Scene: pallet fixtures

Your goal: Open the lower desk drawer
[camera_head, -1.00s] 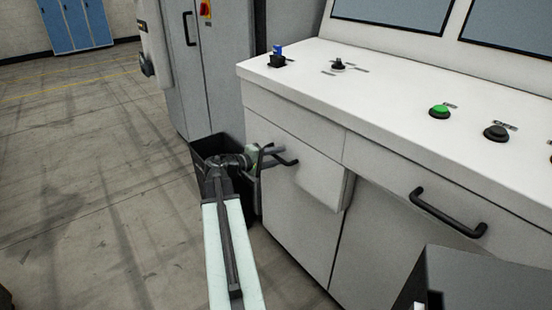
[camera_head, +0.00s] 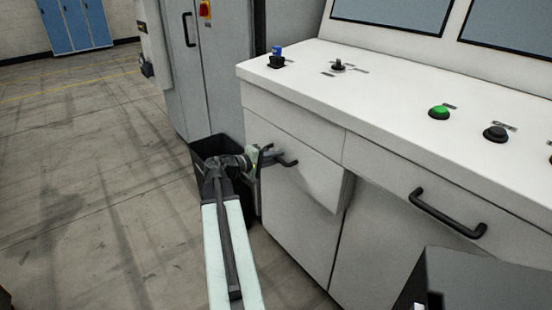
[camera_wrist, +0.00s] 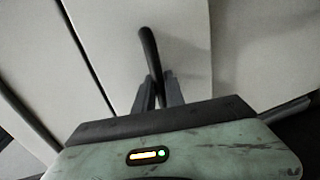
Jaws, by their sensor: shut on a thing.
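The white desk (camera_head: 400,85) has a left front with a narrow band on top and a drawer front (camera_head: 318,182) below it. That drawer front stands out from the panel beneath it, with its right side edge and lower edge showing. Its black bar handle (camera_head: 288,162) is partly hidden by my gripper. My gripper (camera_head: 267,157) is at the left part of this handle. In the wrist view the dark fingers (camera_wrist: 160,92) are closed around the lower end of the black handle (camera_wrist: 149,52), against the pale front.
A black bin (camera_head: 212,147) stands on the floor just behind and left of my gripper, beside the grey cabinet (camera_head: 205,90). Another desk front at right has a black handle (camera_head: 447,212). The floor at left is clear.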

